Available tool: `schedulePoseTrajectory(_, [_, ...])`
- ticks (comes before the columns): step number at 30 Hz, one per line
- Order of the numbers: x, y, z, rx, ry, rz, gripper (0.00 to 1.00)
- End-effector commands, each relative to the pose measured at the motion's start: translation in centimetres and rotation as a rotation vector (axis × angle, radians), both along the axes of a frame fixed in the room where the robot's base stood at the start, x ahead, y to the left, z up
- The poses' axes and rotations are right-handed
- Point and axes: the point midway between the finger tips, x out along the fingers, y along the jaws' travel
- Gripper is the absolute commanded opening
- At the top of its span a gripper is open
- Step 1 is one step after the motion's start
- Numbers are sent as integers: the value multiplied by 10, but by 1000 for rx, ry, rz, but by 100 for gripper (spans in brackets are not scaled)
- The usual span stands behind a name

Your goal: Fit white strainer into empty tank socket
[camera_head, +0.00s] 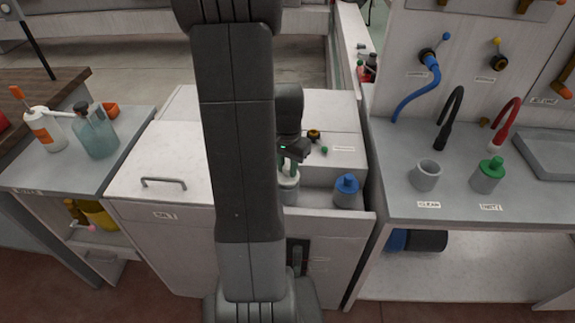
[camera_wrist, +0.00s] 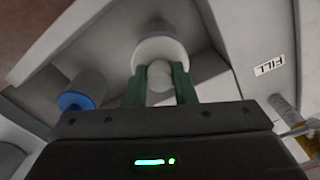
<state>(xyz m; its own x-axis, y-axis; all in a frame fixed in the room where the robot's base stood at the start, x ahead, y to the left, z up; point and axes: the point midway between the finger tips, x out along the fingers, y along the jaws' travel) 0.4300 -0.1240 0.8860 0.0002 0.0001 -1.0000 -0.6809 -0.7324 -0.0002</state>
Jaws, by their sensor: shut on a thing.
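My gripper (camera_wrist: 160,85) is shut on the knob of the white strainer (camera_wrist: 160,50), with a green finger on each side of it in the wrist view. In the head view the strainer (camera_head: 288,181) is upright at a grey cylindrical socket (camera_head: 288,197) in the tank recess, partly hidden by my arm. A grey cylinder (camera_wrist: 158,28) shows beyond the strainer's flange in the wrist view. I cannot tell whether the strainer is fully seated. A blue-capped strainer (camera_head: 346,187) stands to the right in the same recess; its blue cap (camera_wrist: 76,101) shows at left in the wrist view.
An empty grey cup (camera_head: 425,176) and a green-capped cup (camera_head: 489,174) stand on the right counter, beside black (camera_head: 450,118) and red (camera_head: 508,122) hoses. A spray bottle (camera_head: 96,134) stands on the left cabinet. The recess walls are close around my gripper.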

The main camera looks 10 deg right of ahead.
Motion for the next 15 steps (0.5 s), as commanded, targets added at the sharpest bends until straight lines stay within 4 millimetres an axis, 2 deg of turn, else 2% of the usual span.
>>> schedulePoseTrajectory(15, [0,0,-14,0,0,0,0])
